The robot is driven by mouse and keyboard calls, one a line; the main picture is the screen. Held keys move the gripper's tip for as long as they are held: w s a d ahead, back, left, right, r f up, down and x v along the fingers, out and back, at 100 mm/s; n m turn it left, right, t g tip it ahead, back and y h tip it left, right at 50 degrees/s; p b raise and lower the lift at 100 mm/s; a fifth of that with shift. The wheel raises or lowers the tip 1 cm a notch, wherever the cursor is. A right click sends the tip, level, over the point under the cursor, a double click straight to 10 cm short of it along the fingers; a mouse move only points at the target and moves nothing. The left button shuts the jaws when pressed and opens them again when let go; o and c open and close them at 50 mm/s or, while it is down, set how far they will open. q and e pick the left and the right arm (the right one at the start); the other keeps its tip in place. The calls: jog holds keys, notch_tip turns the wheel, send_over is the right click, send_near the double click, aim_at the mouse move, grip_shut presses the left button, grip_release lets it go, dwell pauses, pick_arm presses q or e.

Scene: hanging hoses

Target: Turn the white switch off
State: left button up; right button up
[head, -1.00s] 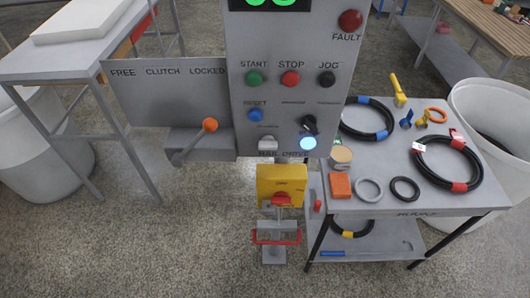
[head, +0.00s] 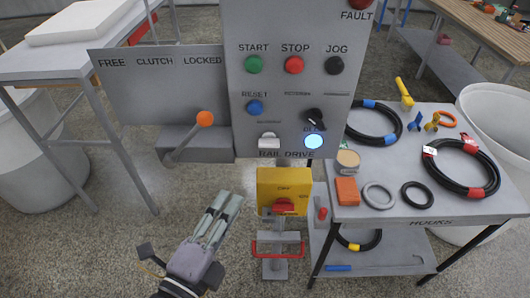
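The white switch (head: 269,139) is a small rocker or toggle low on the grey control panel (head: 285,30), just above the label RAIL DRIVE. A round lamp (head: 313,141) to its right glows pale blue. I cannot tell the switch's exact tilt at this size. My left gripper (head: 229,198) is below and left of the switch, in front of the panel and apart from it. Its two fingers lie close together, pointing up toward the panel, with nothing visible between them. My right gripper is not in view.
Above the switch are a blue RESET button (head: 255,107) and a black knob (head: 313,116). An orange-tipped lever (head: 204,119) sticks out left. A yellow box with a red handle (head: 284,190) sits below. A cart (head: 455,206) with hoses stands right.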

aim_at(267, 147)
pick_arm(q)
jog(key=p+x, duration=0.3)
jog(key=x, duration=1.4)
jog(key=shift+w+r+p, duration=0.1)
jog(key=shift+w+p, duration=0.1)
jog(key=shift+p, duration=0.2)
grip_shut()
